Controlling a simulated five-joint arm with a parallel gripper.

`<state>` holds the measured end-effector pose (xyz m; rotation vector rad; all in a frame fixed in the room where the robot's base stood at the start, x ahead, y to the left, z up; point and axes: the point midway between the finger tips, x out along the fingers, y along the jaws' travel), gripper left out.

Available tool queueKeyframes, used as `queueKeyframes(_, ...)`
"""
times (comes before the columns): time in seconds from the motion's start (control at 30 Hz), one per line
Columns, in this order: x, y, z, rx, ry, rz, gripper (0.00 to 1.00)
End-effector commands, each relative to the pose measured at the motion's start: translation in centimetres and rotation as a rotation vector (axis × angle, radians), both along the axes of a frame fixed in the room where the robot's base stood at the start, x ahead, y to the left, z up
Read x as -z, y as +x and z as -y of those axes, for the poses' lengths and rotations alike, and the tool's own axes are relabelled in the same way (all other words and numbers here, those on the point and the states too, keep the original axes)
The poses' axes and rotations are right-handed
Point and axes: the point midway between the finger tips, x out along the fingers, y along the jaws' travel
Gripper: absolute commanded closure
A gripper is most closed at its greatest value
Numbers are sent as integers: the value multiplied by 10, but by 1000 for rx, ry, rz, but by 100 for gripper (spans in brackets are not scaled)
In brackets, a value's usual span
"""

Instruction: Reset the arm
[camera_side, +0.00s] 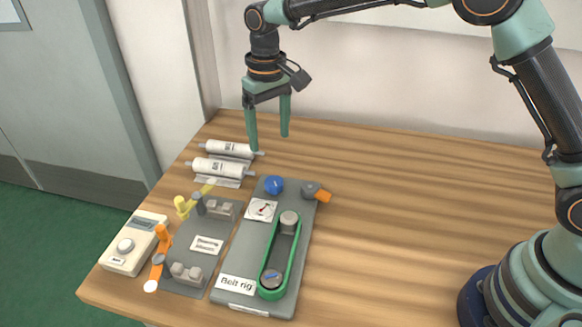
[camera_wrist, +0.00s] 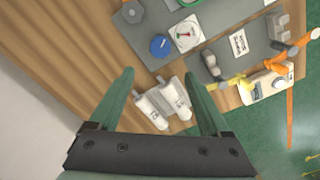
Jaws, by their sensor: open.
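My gripper (camera_side: 268,122) is open and empty, pointing down above the back of the wooden table. Its two green fingers also show spread apart in the wrist view (camera_wrist: 163,100). In the side view the fingertips appear close to the two white rollers at the back left, the rear roller (camera_side: 228,148) and the front roller (camera_side: 222,168). In the wrist view both rollers show between the fingers, and I cannot tell the exact height above them. Nothing is held.
The grey belt rig (camera_side: 233,262) carries a green belt (camera_side: 291,262), a blue knob (camera_side: 274,185) and a gauge (camera_side: 262,210). A grey plate (camera_side: 190,253) with yellow (camera_side: 183,207) and orange (camera_side: 162,238) handles and a white box (camera_side: 125,258) stand left. The table's right side (camera_side: 400,215) is clear.

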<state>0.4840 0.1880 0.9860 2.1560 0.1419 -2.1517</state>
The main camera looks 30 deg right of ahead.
Motion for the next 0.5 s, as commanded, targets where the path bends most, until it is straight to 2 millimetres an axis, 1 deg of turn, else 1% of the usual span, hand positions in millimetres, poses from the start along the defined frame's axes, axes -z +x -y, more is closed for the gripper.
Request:
queueKeyframes(0.1,-6,0,0,0,0,1,19)
queueKeyframes(0.43,-7,0,0,0,0,0,19)
queueKeyframes(0.5,-11,-1,3,2,3,7,19)
